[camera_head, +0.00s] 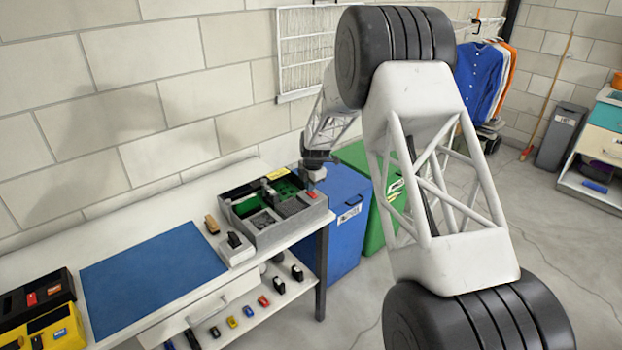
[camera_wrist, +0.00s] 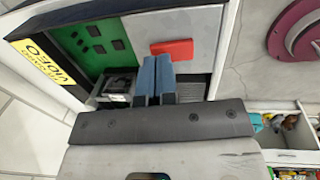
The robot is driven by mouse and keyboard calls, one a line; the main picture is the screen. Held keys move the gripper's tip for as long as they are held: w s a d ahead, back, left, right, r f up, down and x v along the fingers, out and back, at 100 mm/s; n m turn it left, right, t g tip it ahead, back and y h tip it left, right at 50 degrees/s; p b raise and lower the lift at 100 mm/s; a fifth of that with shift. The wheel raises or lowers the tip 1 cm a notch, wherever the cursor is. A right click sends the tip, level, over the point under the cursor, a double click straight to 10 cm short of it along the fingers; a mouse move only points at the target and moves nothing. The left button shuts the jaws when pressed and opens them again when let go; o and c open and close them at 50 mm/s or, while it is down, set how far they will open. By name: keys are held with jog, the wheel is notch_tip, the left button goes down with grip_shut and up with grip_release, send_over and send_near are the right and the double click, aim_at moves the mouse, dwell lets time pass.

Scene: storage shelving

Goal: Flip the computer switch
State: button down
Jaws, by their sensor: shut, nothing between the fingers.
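The computer (camera_head: 298,229) is an open grey case with green boards inside, on the right end of the workbench. A red piece, which looks like the switch (camera_head: 312,195), lies at its right corner. In the wrist view the red switch (camera_wrist: 172,48) sits on a light grey panel (camera_wrist: 190,22), beside a green board and a yellow "VIDEO" label. My gripper (camera_wrist: 155,62) has its two blue fingers together with nothing between them. The fingertips appear just beside the switch in the picture; contact cannot be told. In the head view my gripper (camera_head: 316,174) is small above the case's back right corner.
A blue mat (camera_head: 150,278) covers the bench's middle, with yellow and black boxes (camera_head: 42,312) at left. Small dark parts (camera_head: 235,245) stand beside the computer. A blue bin (camera_head: 345,215) and a green bin (camera_head: 375,190) stand right of the bench.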

jog(key=shift+f, duration=0.45)
jog(key=shift+a, duration=0.1)
jog(key=shift+w, duration=0.1)
